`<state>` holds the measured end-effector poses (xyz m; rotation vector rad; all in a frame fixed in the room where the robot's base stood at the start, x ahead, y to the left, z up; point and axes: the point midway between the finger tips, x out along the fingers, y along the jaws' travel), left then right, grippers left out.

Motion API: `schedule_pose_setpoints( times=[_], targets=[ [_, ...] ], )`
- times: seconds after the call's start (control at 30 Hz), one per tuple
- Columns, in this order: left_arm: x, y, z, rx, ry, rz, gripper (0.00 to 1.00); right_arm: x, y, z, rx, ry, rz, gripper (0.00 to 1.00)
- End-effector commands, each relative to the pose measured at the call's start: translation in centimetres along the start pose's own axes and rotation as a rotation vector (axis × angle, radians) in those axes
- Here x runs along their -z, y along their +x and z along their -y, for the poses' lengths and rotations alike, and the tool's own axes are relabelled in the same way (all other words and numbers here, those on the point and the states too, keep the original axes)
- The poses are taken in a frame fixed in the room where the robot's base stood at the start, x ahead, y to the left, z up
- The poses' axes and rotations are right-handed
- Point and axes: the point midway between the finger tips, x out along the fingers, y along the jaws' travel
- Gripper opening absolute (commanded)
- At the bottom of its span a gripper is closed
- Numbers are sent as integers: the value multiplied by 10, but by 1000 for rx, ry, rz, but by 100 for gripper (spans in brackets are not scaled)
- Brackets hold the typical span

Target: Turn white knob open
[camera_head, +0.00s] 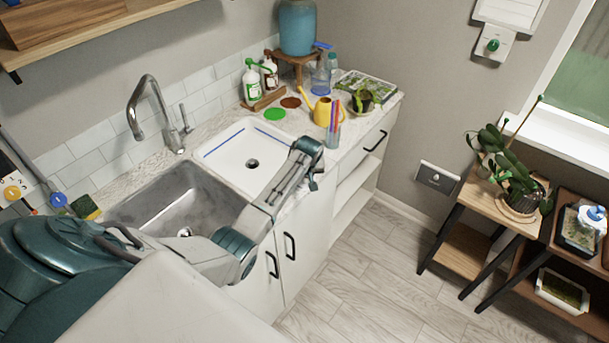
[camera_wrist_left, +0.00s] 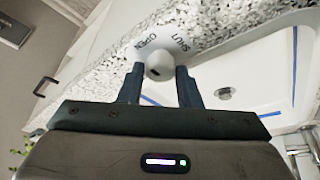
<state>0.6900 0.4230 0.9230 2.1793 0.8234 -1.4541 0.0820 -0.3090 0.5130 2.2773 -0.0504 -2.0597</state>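The white knob (camera_wrist_left: 160,66) shows in the left wrist view, mounted on the speckled counter edge, with a dark mark on its lower left. The words OPEN (camera_wrist_left: 146,42) and SHUT (camera_wrist_left: 181,44) curve beside it, upside down in this view. My left gripper (camera_wrist_left: 160,75) has one dark finger on each side of the knob, close against it. In the head view my left gripper (camera_head: 308,158) reaches over the front edge of the white basin; it hides the knob there. My right gripper is in neither view.
The white basin (camera_head: 225,155) with blue lines and a drain lies beside the steel sink (camera_head: 150,212). A cup of coloured sticks (camera_head: 334,134) and a yellow watering can (camera_head: 322,111) stand close beyond my left gripper. Cabinet handles (camera_head: 290,246) stick out below.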

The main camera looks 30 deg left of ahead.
Motion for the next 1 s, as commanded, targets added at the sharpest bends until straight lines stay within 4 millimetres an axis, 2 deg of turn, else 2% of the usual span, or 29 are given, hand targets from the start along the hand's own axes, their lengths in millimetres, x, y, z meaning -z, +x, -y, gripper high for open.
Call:
schedule_pose_setpoints(
  times=[0.03,0.1,0.37,0.53,0.67,1.0],
  targets=[
    [1,-1,0,-1,0,-1,41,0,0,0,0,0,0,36],
    [1,0,0,0,0,-1,50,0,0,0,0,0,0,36],
    [0,0,0,0,1,0,50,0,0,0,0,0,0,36],
    [0,-9,0,-1,1,-1,50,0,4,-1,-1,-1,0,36],
    [0,-27,0,-3,1,-3,50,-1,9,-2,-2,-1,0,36],
    [0,-85,0,-3,0,-3,50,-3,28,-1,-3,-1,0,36]
  ],
)
